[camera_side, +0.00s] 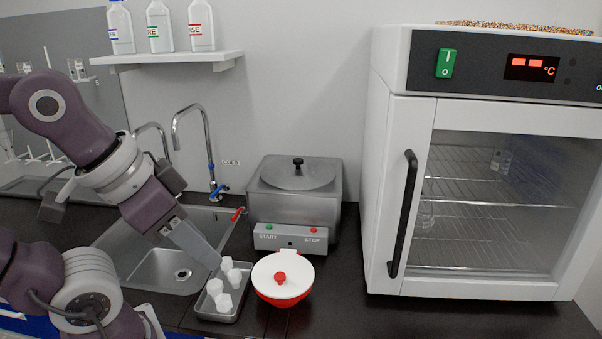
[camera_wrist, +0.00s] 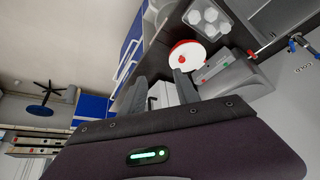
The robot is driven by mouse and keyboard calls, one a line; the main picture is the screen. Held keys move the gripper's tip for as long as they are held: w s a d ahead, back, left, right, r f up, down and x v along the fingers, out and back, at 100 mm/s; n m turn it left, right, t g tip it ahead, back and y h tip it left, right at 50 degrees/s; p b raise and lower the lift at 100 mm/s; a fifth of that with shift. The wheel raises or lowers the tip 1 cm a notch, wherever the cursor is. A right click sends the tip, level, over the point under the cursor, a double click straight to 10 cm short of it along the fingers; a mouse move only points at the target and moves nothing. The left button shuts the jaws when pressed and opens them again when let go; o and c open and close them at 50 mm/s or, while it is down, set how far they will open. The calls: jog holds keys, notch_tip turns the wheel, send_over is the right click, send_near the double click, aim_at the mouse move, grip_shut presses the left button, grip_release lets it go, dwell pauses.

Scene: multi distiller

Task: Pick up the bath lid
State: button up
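The bath lid (camera_side: 300,178) is a round grey metal disc with a black knob (camera_side: 298,162). It lies on top of the square steel bath (camera_side: 270,205), behind the START/STOP panel (camera_side: 290,238). My gripper (camera_side: 215,262) is to the left of and in front of the bath, pointing down to the right, apart from the lid. In the wrist view my gripper (camera_wrist: 160,77) has its two fingers spread with nothing held between them. The bath (camera_wrist: 232,85) is partly visible there behind its panel, at the right; I cannot make out the lid in that view.
A metal tray (camera_side: 222,318) with several white cups is close to my fingertips. A red bowl with a white lid (camera_side: 283,275) stands before the bath. A sink (camera_side: 165,270) with taps is at left. A large oven (camera_side: 480,180) stands at right. A bottle shelf (camera_side: 180,60) hangs above.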

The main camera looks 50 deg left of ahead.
jog(key=shift+o, duration=1)
